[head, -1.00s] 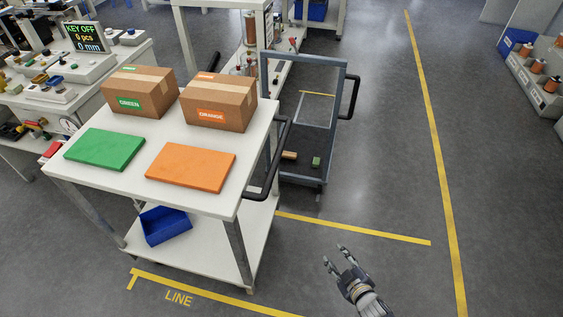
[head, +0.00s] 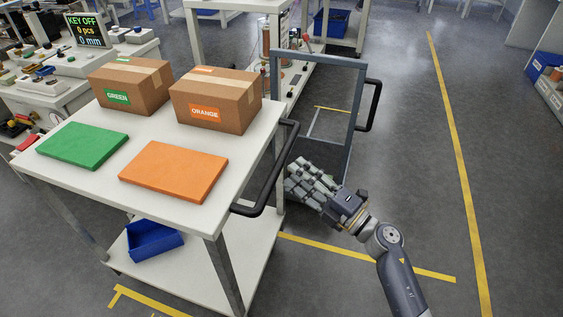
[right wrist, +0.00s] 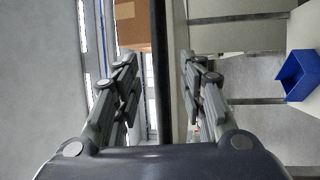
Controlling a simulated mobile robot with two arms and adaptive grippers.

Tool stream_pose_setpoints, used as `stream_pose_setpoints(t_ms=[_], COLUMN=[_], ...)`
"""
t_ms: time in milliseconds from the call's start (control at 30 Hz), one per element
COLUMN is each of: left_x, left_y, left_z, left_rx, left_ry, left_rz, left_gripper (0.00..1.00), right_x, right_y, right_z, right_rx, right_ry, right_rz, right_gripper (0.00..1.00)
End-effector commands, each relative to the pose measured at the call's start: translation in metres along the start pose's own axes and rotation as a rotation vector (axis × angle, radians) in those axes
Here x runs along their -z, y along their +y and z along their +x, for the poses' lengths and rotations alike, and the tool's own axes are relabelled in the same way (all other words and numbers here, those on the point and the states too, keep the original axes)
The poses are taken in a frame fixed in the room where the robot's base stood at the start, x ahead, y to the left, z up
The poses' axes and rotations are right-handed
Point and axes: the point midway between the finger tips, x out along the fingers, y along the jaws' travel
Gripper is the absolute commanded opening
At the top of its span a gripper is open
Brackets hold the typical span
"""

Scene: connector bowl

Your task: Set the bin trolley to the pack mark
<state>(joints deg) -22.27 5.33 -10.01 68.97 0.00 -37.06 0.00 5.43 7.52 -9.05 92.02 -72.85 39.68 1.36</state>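The white trolley (head: 90,180) stands at the left of the head view. It bears a GREEN box (head: 130,86), an ORANGE box (head: 215,100), a green flat pad (head: 83,145) and an orange flat pad (head: 174,171). A blue bin (head: 153,240) lies on its lower shelf and also shows in the right wrist view (right wrist: 300,75). A black handle (head: 266,185) is on its right side. My right gripper (head: 306,183) is open beside the handle. In the right wrist view, the dark bar (right wrist: 160,70) shows between the spread fingers, not gripped. My left gripper is out of view.
A grey-framed cart (head: 277,100) with its own black handle (head: 372,105) stands behind the gripper. Yellow floor lines (head: 452,140) run at the right and front. A workbench (head: 40,105) is at the left. Grey floor at the right is clear.

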Motion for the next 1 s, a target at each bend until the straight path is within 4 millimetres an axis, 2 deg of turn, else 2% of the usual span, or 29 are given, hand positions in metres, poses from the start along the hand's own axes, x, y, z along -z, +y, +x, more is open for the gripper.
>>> stream_pose_setpoints(t_ms=[100, 300, 500, 733, 900, 1000], left_x=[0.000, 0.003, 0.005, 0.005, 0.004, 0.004], left_y=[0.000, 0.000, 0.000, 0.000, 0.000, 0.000], left_z=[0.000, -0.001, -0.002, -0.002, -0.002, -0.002], left_rx=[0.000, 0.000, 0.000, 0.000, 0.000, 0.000], left_ry=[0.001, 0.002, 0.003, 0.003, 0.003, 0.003], left_rz=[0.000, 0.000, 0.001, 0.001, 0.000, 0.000], left_gripper=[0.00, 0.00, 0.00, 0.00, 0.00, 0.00], right_x=[0.000, 0.000, 0.000, 0.000, 0.000, 0.000], right_y=[0.001, 0.000, -0.001, -0.001, -0.001, -0.001], right_z=[0.024, 0.052, 0.061, 0.062, 0.061, 0.061], right_rx=[-0.003, -0.001, 0.000, 0.001, 0.001, 0.001], right_ry=[0.000, 0.000, -0.001, -0.001, -0.001, -0.001], right_rz=[0.003, 0.002, 0.002, 0.002, 0.002, 0.002], right_gripper=[0.38, 0.38, 0.38, 0.38, 0.00, 0.00])
